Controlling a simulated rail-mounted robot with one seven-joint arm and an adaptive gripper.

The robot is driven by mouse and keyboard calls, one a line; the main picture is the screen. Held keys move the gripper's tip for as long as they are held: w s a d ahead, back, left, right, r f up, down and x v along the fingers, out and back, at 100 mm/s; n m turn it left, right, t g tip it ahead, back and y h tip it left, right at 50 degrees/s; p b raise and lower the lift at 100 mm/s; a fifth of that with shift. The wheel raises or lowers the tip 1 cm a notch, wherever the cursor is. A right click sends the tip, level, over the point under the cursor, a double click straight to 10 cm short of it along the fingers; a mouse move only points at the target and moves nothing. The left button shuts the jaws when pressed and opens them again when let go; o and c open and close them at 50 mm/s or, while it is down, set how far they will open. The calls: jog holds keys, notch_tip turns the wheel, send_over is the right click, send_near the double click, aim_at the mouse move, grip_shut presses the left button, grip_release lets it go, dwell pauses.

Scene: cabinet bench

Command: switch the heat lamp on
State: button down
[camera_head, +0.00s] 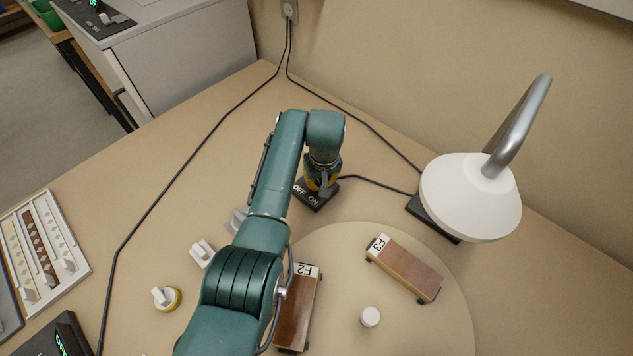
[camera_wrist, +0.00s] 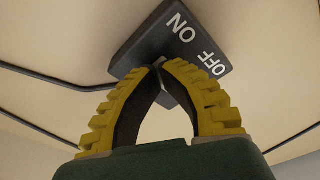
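The heat lamp (camera_head: 470,197) has a white round shade on a silver curved arm and a black base at the right. Its switch box (camera_head: 312,198) is black with white OFF and ON labels, and also shows in the wrist view (camera_wrist: 150,38). A cable joins the box to the lamp base. My gripper (camera_head: 322,186) is pointed down over the box. In the wrist view its yellow ribbed fingers (camera_wrist: 160,66) meet at their tips, right at the box near the labels. The switch's moving part is mostly hidden by the fingers, so its position cannot be told.
Two brown blocks labelled F2 (camera_head: 294,318) and F3 (camera_head: 408,270) and a small white cap (camera_head: 370,316) lie on a pale round area under the lamp. A white-and-yellow knob-like piece (camera_head: 166,298) is at lower left. Black cables cross the bench to a wall outlet (camera_head: 289,10).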

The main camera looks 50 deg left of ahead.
jog(key=shift+f, duration=0.2)
jog(key=shift+r, duration=0.1)
notch_tip(320, 180, up, 7)
jog(key=p, duration=0.6)
jog(key=shift+p, duration=0.35)
